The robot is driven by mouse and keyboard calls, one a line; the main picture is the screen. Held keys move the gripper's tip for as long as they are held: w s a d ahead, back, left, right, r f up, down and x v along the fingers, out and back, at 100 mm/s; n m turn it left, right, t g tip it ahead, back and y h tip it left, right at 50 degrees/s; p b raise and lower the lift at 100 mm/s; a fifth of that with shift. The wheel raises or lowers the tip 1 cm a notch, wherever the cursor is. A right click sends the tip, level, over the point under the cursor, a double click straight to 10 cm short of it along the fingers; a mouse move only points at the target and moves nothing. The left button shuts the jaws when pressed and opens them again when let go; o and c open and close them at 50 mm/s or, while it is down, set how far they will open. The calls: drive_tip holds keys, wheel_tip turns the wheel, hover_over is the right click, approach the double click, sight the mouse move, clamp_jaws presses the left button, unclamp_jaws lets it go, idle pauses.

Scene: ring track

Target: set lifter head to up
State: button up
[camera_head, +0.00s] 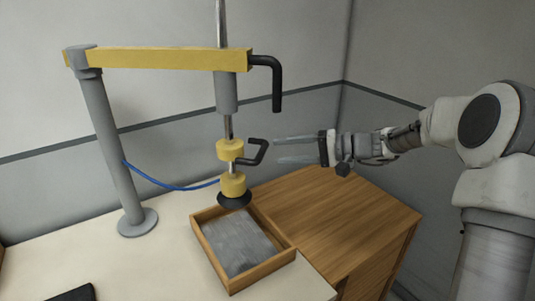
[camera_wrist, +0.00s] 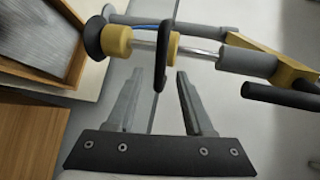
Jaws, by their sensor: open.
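The lifter head has two yellow collars, the upper one (camera_head: 230,150) with a black bent handle (camera_head: 262,151), the lower one (camera_head: 233,184) above a black suction cup (camera_head: 234,198). It hangs on a steel rod from the yellow boom (camera_head: 160,58), with the cup low at the wooden tray's back edge. My gripper (camera_head: 277,149) is open and level, just right of the handle. In the wrist view, the handle (camera_wrist: 162,50) lies across the gap between the fingertips. I cannot tell whether they touch it.
A wooden tray (camera_head: 218,266) holding a grey slab (camera_head: 238,244) sits on the pale table below the head. A second black handle (camera_head: 277,85) hangs from the boom's end above my gripper. A grey post (camera_head: 115,150) and blue hose (camera_head: 165,184) stand left. A wooden cabinet (camera_head: 330,215) is below my gripper.

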drive_tip(key=v, duration=1.1)
drive_tip(key=shift+b, duration=0.3)
